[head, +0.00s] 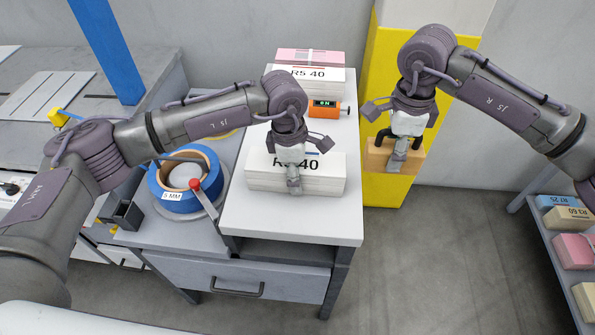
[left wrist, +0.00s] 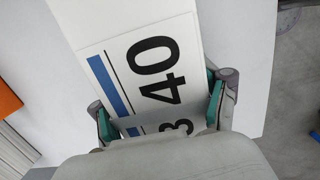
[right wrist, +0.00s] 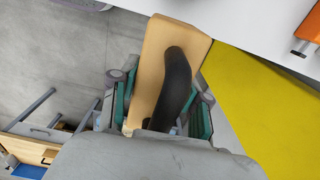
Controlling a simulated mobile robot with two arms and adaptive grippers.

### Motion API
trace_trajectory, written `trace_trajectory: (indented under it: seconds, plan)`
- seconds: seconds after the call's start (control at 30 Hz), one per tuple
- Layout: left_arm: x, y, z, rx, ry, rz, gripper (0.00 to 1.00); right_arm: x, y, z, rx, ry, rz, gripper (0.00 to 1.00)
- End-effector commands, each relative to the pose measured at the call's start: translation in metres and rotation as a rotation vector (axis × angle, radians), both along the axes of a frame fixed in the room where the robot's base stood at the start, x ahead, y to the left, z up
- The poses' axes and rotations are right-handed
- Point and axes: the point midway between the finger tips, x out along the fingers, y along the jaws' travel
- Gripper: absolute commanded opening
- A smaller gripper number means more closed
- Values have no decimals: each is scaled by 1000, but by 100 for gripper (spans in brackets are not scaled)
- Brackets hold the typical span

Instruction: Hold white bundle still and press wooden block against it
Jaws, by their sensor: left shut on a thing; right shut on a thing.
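The white bundle (head: 325,181), a stack with "40" printed on its top label, lies near the front of the white table top. My left gripper (head: 292,185) is shut on it from above; in the left wrist view the bundle (left wrist: 150,75) sits between the green-padded fingers (left wrist: 165,110). The wooden block (head: 378,156) with a black handle hangs to the right of the table, apart from the bundle. My right gripper (head: 398,155) is shut on it. In the right wrist view the block (right wrist: 155,65) and its dark handle (right wrist: 177,80) show between the fingers (right wrist: 160,110).
A second white bundle (head: 290,87) with a pink one (head: 308,57) stands at the table's back. An orange device (head: 329,109) lies between the bundles. A blue tape roll (head: 166,190) is left of the table (head: 285,222). A yellow panel (head: 385,70) stands behind the block.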

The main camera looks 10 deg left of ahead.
Motion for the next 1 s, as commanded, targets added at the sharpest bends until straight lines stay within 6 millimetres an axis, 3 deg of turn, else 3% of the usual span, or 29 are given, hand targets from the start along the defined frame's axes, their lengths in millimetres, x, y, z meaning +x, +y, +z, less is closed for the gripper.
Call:
trace_trajectory:
  seconds: [0.03,0.17,0.57,0.67,1.0]
  plan:
    - [-4,1,-7,5,13,-1,79,0,0,0,1,-1,0,1]
    - [-3,1,-6,5,11,0,100,0,0,-1,1,-1,0,1]
    - [-1,1,2,2,3,0,100,0,0,0,1,0,0,1]
    - [0,2,14,1,0,0,100,0,0,0,1,0,0,1]
    - [0,11,83,3,2,0,100,0,0,0,1,-1,0,1]
